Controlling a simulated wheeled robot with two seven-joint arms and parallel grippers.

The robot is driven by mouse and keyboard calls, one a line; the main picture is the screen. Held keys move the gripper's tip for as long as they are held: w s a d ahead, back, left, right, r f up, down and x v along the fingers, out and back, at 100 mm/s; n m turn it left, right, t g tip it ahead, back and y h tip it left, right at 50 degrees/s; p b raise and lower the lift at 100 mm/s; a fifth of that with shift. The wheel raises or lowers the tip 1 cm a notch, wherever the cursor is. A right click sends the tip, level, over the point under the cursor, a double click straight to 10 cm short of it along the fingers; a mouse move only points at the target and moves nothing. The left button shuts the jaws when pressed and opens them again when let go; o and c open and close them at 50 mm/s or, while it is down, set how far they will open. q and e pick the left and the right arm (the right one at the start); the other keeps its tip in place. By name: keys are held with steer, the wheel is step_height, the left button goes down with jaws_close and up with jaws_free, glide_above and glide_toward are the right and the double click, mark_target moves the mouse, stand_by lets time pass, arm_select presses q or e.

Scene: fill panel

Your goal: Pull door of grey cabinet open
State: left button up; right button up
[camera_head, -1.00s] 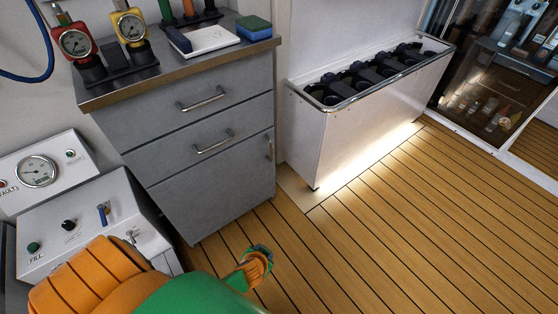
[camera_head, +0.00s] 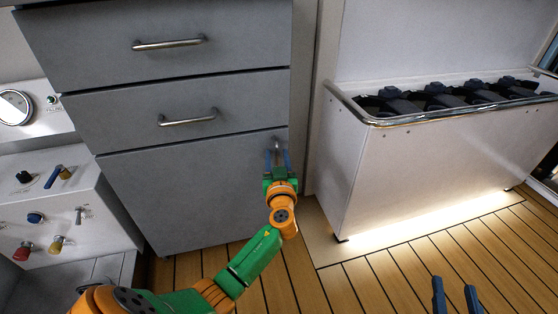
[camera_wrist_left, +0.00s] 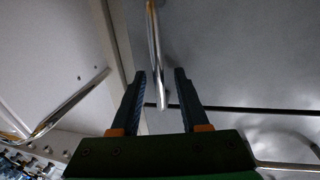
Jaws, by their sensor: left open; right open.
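The grey cabinet (camera_head: 270,35) has two drawers above a hinged door (camera_head: 190,195), which looks closed. A short upright metal handle (camera_head: 277,144) sits at the door's upper right corner. My left gripper (camera_head: 278,157) is open at this handle, with one blue finger on each side. In the left wrist view the handle (camera_wrist_left: 155,50) is a vertical bar whose end reaches between the two open fingertips (camera_wrist_left: 160,74); I cannot tell whether they touch it. My right gripper (camera_head: 455,285) is open and empty over the floor at the bottom right; only its fingers show.
The drawers have horizontal handles (camera_head: 170,43) and (camera_head: 187,118). A white bin (camera_head: 420,160) with a metal rail and black items stands right of the cabinet. A control panel (camera_head: 60,205) with knobs is at the left. The wooden floor (camera_head: 390,275) in front is clear.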

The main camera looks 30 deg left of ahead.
arm_select(q)
jaws_close()
stand_by(1.5)
